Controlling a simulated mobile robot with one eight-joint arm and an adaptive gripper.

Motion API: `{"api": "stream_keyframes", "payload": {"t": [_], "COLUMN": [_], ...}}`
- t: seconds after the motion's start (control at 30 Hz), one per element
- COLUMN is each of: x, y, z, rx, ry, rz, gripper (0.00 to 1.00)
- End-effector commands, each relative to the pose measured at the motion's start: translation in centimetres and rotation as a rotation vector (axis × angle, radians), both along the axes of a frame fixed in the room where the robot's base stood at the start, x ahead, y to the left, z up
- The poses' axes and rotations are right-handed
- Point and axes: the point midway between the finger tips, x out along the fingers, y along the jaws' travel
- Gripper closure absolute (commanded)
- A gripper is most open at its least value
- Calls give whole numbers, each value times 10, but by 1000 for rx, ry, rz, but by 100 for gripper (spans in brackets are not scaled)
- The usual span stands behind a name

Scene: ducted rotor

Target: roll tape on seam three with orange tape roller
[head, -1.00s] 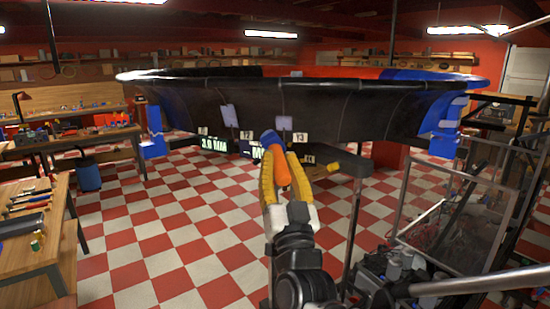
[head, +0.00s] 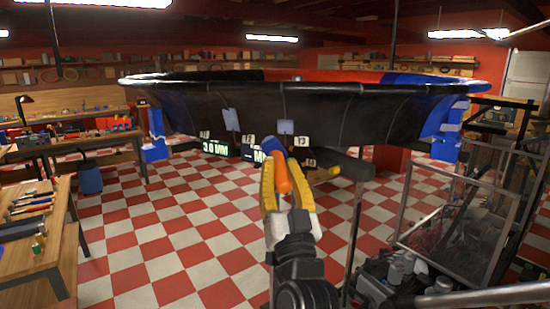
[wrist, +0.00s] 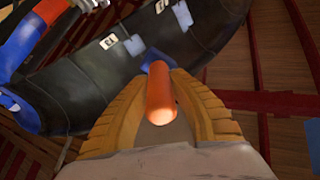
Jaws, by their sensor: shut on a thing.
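My gripper (head: 284,183) has yellow fingers shut on the orange handle of the tape roller (head: 282,173). The roller's blue head (head: 272,146) points up toward the outer wall of the black duct ring (head: 350,118). In the wrist view the orange handle (wrist: 160,95) stands between the yellow fingers (wrist: 160,120), with the blue head (wrist: 156,64) beyond it, overlapping the duct's edge. I cannot tell whether the head touches the duct. A pale tape patch (head: 285,127) sits near a label that seems to read 13 (head: 301,141); another patch (head: 231,120) is to its left.
Blue clamps (head: 153,140) hold the duct at left and right (head: 444,140). A clear-panelled frame (head: 455,215) with equipment stands at right. A wooden bench (head: 45,250) with tools is at left.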

Motion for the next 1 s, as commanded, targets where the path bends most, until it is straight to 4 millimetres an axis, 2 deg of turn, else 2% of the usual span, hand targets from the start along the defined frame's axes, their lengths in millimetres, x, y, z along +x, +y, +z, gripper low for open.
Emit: {"api": "stream_keyframes", "payload": {"t": [0.6,1.0], "x": [61,69], "y": [-9,-10], "z": [28,30], "rx": [-10,-11], "ry": [67,77], "rz": [-9,-9], "gripper": [100,100]}}
